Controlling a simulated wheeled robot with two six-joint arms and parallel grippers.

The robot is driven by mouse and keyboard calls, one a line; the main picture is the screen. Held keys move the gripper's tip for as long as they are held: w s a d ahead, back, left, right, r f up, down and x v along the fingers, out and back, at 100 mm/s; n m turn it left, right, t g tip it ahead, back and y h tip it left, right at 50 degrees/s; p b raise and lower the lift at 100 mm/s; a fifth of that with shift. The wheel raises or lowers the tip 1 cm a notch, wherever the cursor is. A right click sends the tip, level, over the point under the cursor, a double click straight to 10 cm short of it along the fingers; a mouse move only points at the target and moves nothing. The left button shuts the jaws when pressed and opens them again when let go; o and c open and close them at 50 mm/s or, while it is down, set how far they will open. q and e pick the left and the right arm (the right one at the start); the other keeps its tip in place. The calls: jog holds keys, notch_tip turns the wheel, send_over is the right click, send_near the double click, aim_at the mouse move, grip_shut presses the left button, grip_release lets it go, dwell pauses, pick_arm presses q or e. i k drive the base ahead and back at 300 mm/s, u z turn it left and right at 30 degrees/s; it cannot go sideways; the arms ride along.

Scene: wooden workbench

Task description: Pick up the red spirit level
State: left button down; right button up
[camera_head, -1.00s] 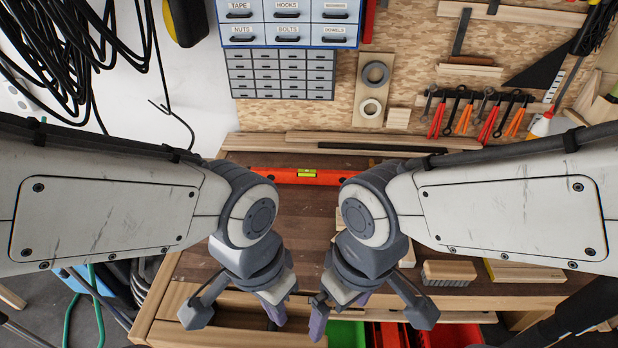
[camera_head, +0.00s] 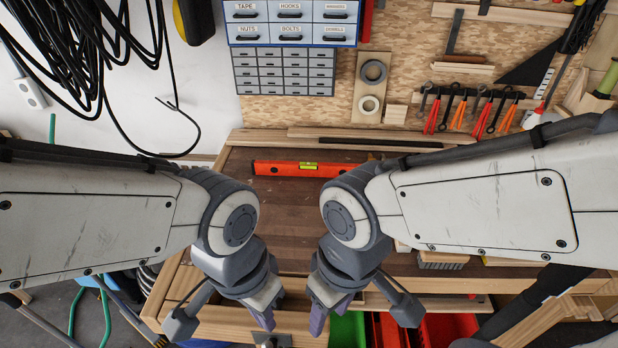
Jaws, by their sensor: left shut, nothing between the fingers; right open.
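The red spirit level (camera_head: 279,168) lies flat near the back of the wooden workbench (camera_head: 285,215), with a yellow-green vial at its middle. Its right end is partly hidden behind my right arm. My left gripper (camera_head: 267,322) hangs over the bench's front edge, well in front of the level, shut and empty. My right gripper (camera_head: 318,322) hangs just beside it, also near the front edge, open and empty. Neither gripper touches the level.
Wooden planks (camera_head: 400,134) lie along the back of the bench. A brush (camera_head: 443,260) sits at the right, partly behind my arm. Green (camera_head: 348,330) and red (camera_head: 450,328) bins stand below the front edge. The middle of the benchtop is clear.

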aim_at(268, 167)
jog(key=u, duration=0.95)
jog(key=i, duration=0.45)
jog(key=z, duration=0.15)
